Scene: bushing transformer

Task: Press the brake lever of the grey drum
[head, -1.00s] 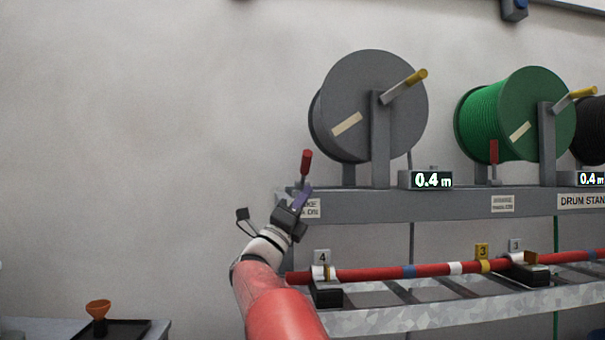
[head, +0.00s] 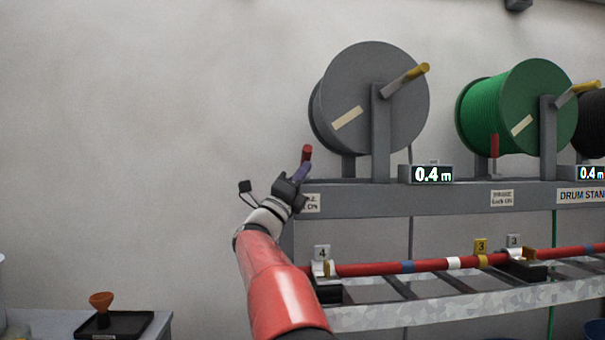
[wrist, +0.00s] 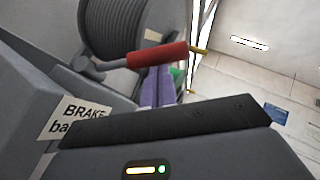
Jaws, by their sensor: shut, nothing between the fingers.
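The grey drum (head: 372,98) stands on the drum stand in the head view; it also shows in the wrist view (wrist: 125,25). Its brake lever has a red handle (head: 306,153) at the left end of the stand. In the wrist view the red handle (wrist: 158,55) lies across the fingertips on a grey shaft. My gripper (head: 302,172) is shut, with purple fingers and nothing between them. In the wrist view its fingertips (wrist: 160,80) are right at the red handle and partly hidden by it; I cannot tell whether they touch.
A BRAKE label (wrist: 82,115) is beside my gripper. A green drum (head: 515,108) with its own red lever (head: 494,146) stands to the right. The stand rail (head: 440,200) and a red cable (head: 400,268) lie below. The wall to the left is clear.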

